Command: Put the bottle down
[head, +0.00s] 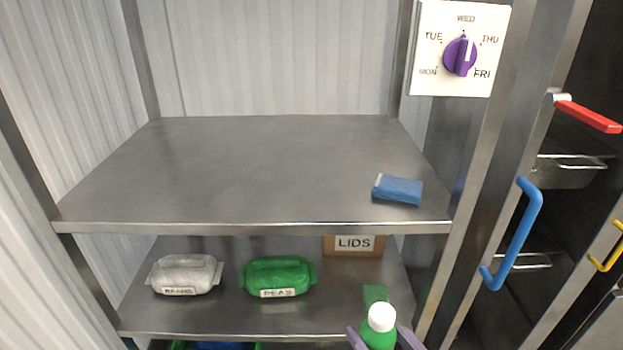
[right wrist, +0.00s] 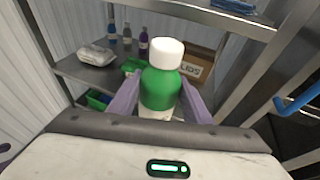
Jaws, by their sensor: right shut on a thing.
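A green bottle with a white cap (head: 381,322) shows at the bottom right of the head view, upright. My right gripper (head: 384,340) has its purple fingers shut on it, one on each side. In the right wrist view the bottle (right wrist: 161,88) stands between the two fingers (right wrist: 158,104), with its white lower part partly hidden by my wrist. The bottle is in front of the shelf unit.
The lower shelf (head: 230,322) holds a beans bag (head: 184,274), a peas bag (head: 278,276) and a LIDS box (head: 352,246). Several bottles (right wrist: 143,45) stand behind.

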